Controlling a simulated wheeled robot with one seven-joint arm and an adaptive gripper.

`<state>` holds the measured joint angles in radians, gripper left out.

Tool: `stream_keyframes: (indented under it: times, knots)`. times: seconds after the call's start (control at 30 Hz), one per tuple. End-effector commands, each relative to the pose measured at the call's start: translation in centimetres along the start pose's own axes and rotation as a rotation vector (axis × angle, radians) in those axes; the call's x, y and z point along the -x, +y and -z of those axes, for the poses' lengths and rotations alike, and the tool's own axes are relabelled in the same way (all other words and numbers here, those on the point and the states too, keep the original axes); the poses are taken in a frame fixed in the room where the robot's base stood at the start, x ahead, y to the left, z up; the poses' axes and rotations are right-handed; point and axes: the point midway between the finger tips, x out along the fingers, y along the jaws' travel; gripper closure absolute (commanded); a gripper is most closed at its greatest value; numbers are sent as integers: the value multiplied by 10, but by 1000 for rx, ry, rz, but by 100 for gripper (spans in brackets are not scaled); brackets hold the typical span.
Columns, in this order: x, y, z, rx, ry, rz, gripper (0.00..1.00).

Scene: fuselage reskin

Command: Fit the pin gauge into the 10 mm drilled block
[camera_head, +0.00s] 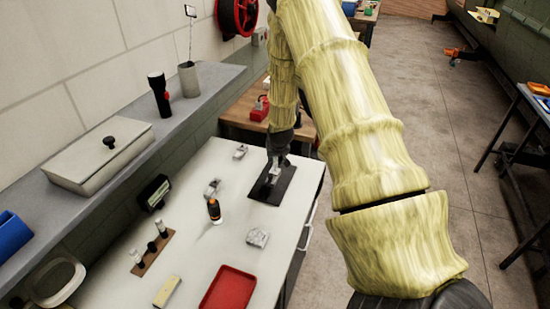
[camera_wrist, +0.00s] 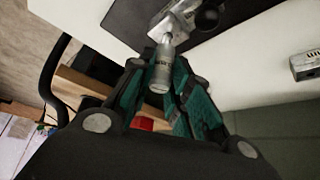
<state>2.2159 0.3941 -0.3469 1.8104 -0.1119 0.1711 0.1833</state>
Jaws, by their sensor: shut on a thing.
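In the wrist view my gripper (camera_wrist: 158,76) has its teal-padded fingers shut on the silver pin gauge (camera_wrist: 162,72), which bears small dark lettering. The gauge's far end points at a grey metal piece (camera_wrist: 177,21) with a black ball knob beside it, on the dark mat. The end overlaps this piece in the picture; I cannot tell whether it touches or enters it. In the head view my gripper (camera_head: 272,172) is low over the dark mat (camera_head: 284,188), and the gauge is too small to make out. A grey block (camera_wrist: 305,65) with partly readable "mm" lettering lies apart at the right.
In the head view, small grey blocks (camera_head: 240,151) (camera_head: 258,238) lie on the white table. An orange-and-black bottle-like item (camera_head: 214,210), a brown rack (camera_head: 153,254) and a red tray (camera_head: 229,290) stand nearer. A grey shelf runs along the left wall.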

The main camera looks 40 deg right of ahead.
Motion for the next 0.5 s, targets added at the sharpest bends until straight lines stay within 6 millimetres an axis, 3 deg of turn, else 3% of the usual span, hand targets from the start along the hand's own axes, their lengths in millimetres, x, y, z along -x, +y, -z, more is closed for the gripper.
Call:
stream_keyframes:
  times: [0.5]
  knots:
    - [-7,0,-4,0,0,0,100]
